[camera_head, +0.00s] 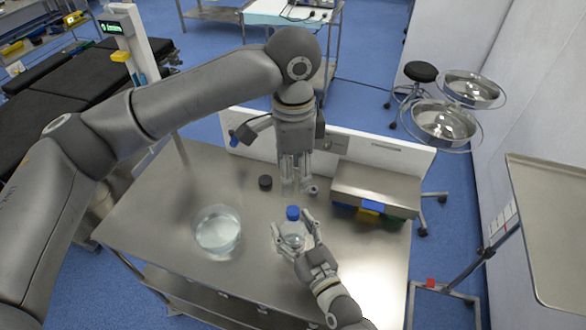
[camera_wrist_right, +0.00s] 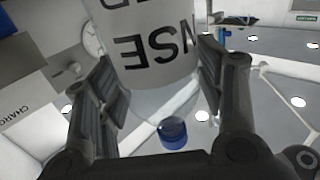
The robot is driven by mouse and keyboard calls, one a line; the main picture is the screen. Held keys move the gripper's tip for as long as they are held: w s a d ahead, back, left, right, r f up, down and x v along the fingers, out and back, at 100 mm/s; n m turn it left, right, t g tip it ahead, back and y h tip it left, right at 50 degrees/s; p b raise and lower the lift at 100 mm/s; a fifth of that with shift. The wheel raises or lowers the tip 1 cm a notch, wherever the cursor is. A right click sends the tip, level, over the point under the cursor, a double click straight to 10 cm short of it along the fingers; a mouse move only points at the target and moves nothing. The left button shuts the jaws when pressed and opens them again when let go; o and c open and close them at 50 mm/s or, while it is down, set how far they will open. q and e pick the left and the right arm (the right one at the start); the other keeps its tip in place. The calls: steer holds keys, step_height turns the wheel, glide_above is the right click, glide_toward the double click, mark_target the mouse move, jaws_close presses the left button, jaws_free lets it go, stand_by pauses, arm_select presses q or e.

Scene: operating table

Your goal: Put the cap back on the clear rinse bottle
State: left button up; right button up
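The clear rinse bottle (camera_head: 292,239) stands upright near the middle of the steel table, with a blue cap (camera_head: 292,212) at its top. The cap also shows at the bottle's neck end in the right wrist view (camera_wrist_right: 172,132); whether it is fully seated I cannot tell. The bottle's label (camera_wrist_right: 155,45) appears upside down there. My right gripper (camera_head: 293,226) has a finger on each side of the bottle and appears closed on it. My left gripper (camera_head: 297,190) points down behind the bottle, its fingers apart and nothing visible between them.
A glass bowl of liquid (camera_head: 217,232) stands left of the bottle. A small dark round object (camera_head: 265,183) lies behind. A raised steel shelf (camera_head: 375,188) with coloured items beneath is at the right. A low white panel (camera_head: 392,152) bounds the back. The table's front right is clear.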

steer(key=shift+o, duration=0.8)
steer(key=shift+s+d, duration=0.15)
steer(key=shift+s, duration=0.15)
steer(key=v, duration=1.1)
steer(key=shift+s, duration=0.15)
steer(key=shift+s+f, duration=0.1)
